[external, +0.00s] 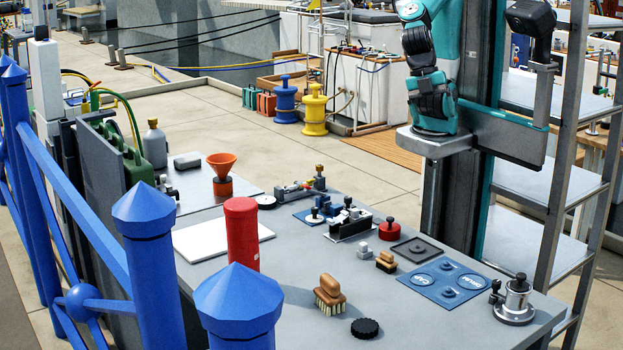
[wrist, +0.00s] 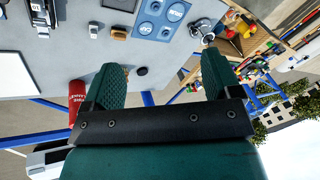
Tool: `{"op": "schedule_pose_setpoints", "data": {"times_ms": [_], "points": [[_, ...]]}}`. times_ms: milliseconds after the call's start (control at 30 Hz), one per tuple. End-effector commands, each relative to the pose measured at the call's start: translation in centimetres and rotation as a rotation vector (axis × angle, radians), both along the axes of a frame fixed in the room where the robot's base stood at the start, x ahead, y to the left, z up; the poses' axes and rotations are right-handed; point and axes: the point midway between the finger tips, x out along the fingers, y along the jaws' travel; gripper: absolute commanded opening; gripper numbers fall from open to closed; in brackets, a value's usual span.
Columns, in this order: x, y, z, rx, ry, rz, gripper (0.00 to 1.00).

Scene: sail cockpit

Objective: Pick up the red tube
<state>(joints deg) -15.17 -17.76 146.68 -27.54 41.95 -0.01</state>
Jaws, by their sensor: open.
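The red tube (external: 242,232) stands upright on the grey table, with its lower end partly hidden behind a blue post cap. In the wrist view the red tube (wrist: 76,98) shows at the left, with white lettering on its side. My gripper (wrist: 160,76) has its two green fingers spread wide apart with nothing between them. The tube lies to the left of the left finger in that view, apart from the jaws. My gripper is out of frame in the external view.
Blue railing posts (external: 238,300) stand close to the tube on the near side. A white board (external: 222,240) lies beside it. A brush (external: 330,294), a black knob (external: 365,328) and a blue panel (external: 444,283) are to its right. An orange funnel (external: 222,166) stands behind it.

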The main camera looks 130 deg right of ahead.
Motion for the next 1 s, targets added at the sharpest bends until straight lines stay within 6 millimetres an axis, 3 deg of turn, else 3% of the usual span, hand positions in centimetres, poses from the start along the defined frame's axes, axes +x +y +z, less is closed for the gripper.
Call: {"op": "schedule_pose_setpoints", "data": {"times_ms": [200, 300, 467, 567, 667, 900, 1000], "points": [[0.0, 0.0, 0.0, 0.0, 0.0, 0.0, 0.84], [0.0, 0.0, 0.0, 0.0, 0.0, 0.0, 1.0], [0.0, 0.0, 0.0, 0.0, 0.0, 0.0, 1.0], [1.6, 0.0, 0.2, -0.006, -0.013, -0.023, 1.0], [6.5, -0.2, 0.8, -0.028, -0.052, -0.097, 1.0], [25.8, -3.0, 1.5, -0.115, -0.225, -0.409, 1.0], [32.4, -4.9, 1.1, -0.146, -0.292, -0.528, 1.0]]}}
